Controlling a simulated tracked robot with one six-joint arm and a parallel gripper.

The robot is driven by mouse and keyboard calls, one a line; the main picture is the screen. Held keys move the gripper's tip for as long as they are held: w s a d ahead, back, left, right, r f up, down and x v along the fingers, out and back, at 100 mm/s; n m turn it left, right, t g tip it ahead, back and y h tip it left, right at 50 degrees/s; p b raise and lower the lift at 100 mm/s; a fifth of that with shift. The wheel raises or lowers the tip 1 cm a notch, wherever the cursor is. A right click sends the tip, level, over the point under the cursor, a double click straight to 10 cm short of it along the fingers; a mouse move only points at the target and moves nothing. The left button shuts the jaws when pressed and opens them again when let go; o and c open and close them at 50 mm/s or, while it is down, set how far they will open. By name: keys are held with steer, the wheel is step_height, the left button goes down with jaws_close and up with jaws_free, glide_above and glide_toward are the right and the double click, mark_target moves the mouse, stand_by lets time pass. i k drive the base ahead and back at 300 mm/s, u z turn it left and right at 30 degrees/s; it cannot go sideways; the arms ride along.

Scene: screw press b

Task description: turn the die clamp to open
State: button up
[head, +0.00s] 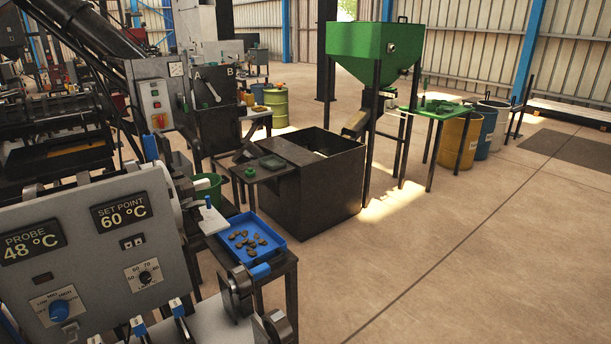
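No part is marked as the die clamp, and I cannot tell for sure which part it is. A short blue-gripped handle (260,271) sits beside a dark curved metal piece (238,292) at the near machine's right end. A second upright blue grip (150,147) stands behind the grey control panel (95,250). The panel reads PROBE 48 °C and SET POINT 60 °C, with a blue knob (59,311) and a black knob (145,278). My gripper is not in view.
A blue tray (275,245) of brown pieces stands on a dark stand right of the panel. Open concrete floor (480,250) lies to the right.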

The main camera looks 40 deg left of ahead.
mark_target(207, 201)
steer(key=i, duration=2.7)
steer(key=u, duration=2.55)
